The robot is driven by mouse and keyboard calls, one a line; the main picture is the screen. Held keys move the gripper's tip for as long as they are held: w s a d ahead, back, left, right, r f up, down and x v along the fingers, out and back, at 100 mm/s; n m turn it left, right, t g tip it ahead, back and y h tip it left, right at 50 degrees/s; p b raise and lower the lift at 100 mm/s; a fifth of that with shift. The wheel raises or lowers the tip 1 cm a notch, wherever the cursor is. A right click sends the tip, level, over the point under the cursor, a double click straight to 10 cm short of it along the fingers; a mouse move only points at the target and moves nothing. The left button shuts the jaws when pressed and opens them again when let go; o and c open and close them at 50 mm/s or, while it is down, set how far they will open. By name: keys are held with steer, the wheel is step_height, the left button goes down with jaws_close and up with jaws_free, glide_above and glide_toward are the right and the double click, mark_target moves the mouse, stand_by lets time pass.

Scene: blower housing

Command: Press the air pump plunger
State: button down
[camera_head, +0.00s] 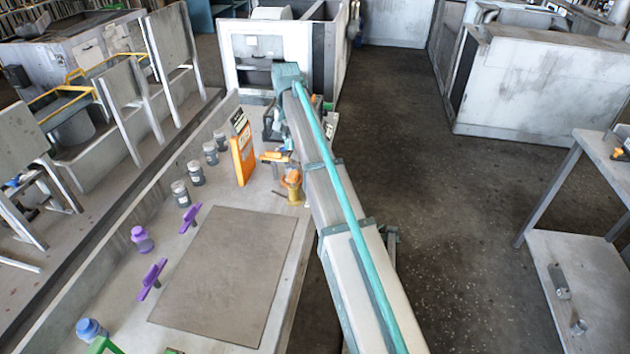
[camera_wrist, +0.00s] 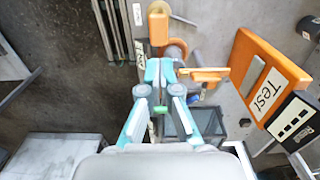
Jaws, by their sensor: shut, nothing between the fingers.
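An orange and tan upright object (camera_head: 291,188), which looks like the air pump, stands on the bench's right edge beside my arm. In the wrist view, an orange block-like top (camera_wrist: 158,28) with a tan round part beside it lies just beyond my fingertips. I cannot tell for sure which part is the plunger. My gripper (camera_wrist: 159,72) is shut and empty, its teal fingertips together just below the orange top in the picture. I cannot tell whether they touch it. In the head view my arm hides most of the gripper.
An orange panel marked Test (camera_wrist: 264,88) stands to the right in the wrist view; it also shows in the head view (camera_head: 242,155). An orange-and-grey tool (camera_wrist: 208,76) is close to my fingers. Purple handles (camera_head: 152,279), jars (camera_head: 180,193) and a bare brown mat (camera_head: 225,270) occupy the bench.

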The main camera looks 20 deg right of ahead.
mark_target(293, 175)
step_height(293, 175, up, 3)
steer(key=shift+s+d+r+b, duration=0.1)
steer(key=shift+r+b, duration=0.05)
steer(key=shift+b, duration=0.45)
step_height(293, 175, down, 14)
steer(key=p, duration=0.5)
stand_by(0.5)
